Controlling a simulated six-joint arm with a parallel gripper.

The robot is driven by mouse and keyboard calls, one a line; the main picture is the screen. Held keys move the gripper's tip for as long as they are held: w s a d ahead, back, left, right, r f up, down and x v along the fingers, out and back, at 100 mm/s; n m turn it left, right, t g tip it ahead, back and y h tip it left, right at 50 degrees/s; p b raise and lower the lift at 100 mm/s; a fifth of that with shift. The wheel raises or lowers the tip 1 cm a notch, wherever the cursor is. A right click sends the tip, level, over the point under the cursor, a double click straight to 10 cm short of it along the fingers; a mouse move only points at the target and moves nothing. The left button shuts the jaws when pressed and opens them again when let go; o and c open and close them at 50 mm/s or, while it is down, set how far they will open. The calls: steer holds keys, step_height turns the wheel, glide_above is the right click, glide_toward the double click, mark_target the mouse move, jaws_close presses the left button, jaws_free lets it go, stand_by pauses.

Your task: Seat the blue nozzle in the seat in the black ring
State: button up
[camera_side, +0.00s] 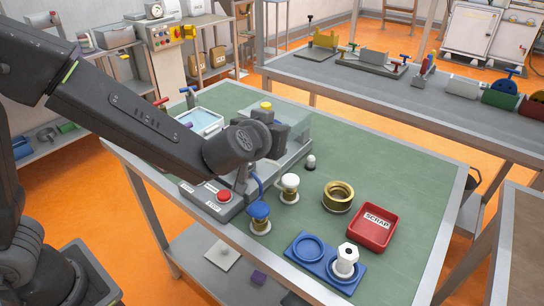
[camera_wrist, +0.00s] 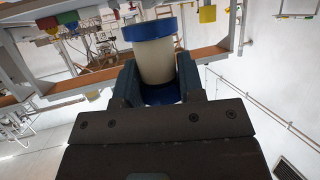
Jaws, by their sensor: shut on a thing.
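In the wrist view my gripper (camera_wrist: 158,78) is shut on a cream cylinder with a blue rim and blue underside, the blue nozzle (camera_wrist: 155,58). A jaw presses on each side of it. In the side view my arm hides most of the gripper, and the held nozzle cannot be made out. A blue-topped brass piece (camera_side: 260,213) stands on a pale ring on the green mat, with a white-topped one (camera_side: 290,187) to its right. I cannot make out a black ring or its seat for certain.
A brass ring (camera_side: 338,196) and a red scrap tray (camera_side: 371,227) stand to the right. A blue fixture (camera_side: 308,250) with a white hexagonal piece (camera_side: 346,260) lies near the front edge. A grey machine with a red button (camera_side: 224,196) lies beside my arm.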

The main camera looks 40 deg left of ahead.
steer(key=w+a+n+g+y, duration=0.4)
steer(key=w+a+n+y, duration=0.1)
steer(key=a+n+y, duration=0.15)
steer(key=shift+s+a+f+n+g+y, duration=0.55)
steer(key=shift+a+f+n+g, duration=0.25)
steer(key=shift+f+n+g, duration=0.6)
steer(key=shift+s+a+f+n+g+y, duration=0.5)
steer(key=shift+a+f+n+g, duration=0.35)
steer(key=shift+f+n+g, duration=0.6)
steer(key=shift+s+a+f+n+g+y, duration=0.4)
steer(key=shift+a+f+n+g+y, duration=0.3)
steer(key=shift+f+n+g, duration=0.7)
steer(key=shift+f, duration=0.9)
steer(key=o, duration=1.6)
steer(key=shift+o, duration=0.2)
step_height(320, 180, up, 7)
